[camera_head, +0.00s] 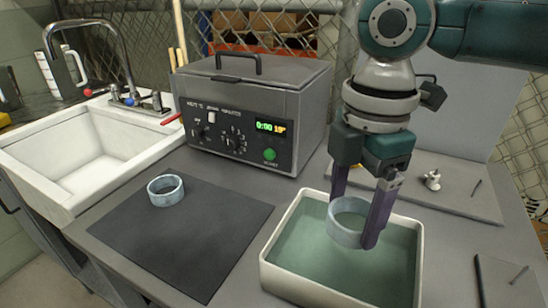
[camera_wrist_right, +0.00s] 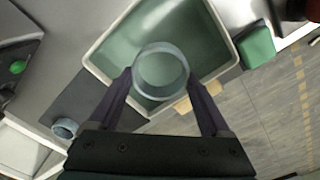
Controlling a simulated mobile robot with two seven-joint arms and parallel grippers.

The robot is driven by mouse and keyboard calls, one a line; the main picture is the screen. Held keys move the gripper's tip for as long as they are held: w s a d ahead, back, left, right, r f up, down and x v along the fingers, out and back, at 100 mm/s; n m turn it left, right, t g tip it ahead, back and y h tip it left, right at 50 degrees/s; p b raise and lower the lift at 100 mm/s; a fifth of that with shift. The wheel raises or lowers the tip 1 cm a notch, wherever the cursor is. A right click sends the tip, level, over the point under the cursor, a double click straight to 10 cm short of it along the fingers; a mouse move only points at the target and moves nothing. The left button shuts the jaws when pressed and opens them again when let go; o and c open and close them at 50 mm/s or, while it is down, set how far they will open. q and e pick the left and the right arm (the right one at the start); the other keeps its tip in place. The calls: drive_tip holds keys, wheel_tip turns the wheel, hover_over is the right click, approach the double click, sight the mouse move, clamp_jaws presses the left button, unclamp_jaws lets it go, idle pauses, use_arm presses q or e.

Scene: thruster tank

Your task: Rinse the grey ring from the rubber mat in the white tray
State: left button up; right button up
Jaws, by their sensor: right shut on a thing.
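My right gripper (camera_head: 356,222) is shut on a grey ring (camera_head: 346,232), with a finger on either side of it. The ring is over or in the greenish liquid inside the white tray (camera_head: 275,285); I cannot tell whether it touches the liquid. In the right wrist view the held ring (camera_wrist_right: 161,71) shows between the purple fingers (camera_wrist_right: 161,84), in front of the tray (camera_wrist_right: 101,40). A second grey ring (camera_head: 166,190) lies flat on the black rubber mat (camera_head: 190,240), left of the tray. My left gripper is not in view.
A grey box-shaped machine (camera_head: 250,115) with a lid and a lit display stands behind the mat. A white sink (camera_head: 75,165) with a faucet is at the left. A flat plate with small parts (camera_head: 433,180) lies behind the tray. Wire mesh fencing closes off the back.

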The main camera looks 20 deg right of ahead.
drive_tip(key=shift+f+b, duration=2)
drive_tip(key=shift+f, duration=2.15)
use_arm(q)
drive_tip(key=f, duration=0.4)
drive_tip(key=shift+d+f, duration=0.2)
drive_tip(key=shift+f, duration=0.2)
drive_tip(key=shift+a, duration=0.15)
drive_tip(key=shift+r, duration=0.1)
use_arm(e)
drive_tip(key=shift+s+d+r+p, duration=0.1)
drive_tip(key=shift+s+p, duration=0.05)
drive_tip(key=shift+p, duration=0.15)
drive_tip(key=shift+s+d+p, duration=0.3)
drive_tip(key=shift+s+p, duration=0.05)
drive_tip(key=shift+p, duration=0.15)
drive_tip(key=shift+s+d, duration=0.1)
drive_tip(key=shift+s, duration=0.05)
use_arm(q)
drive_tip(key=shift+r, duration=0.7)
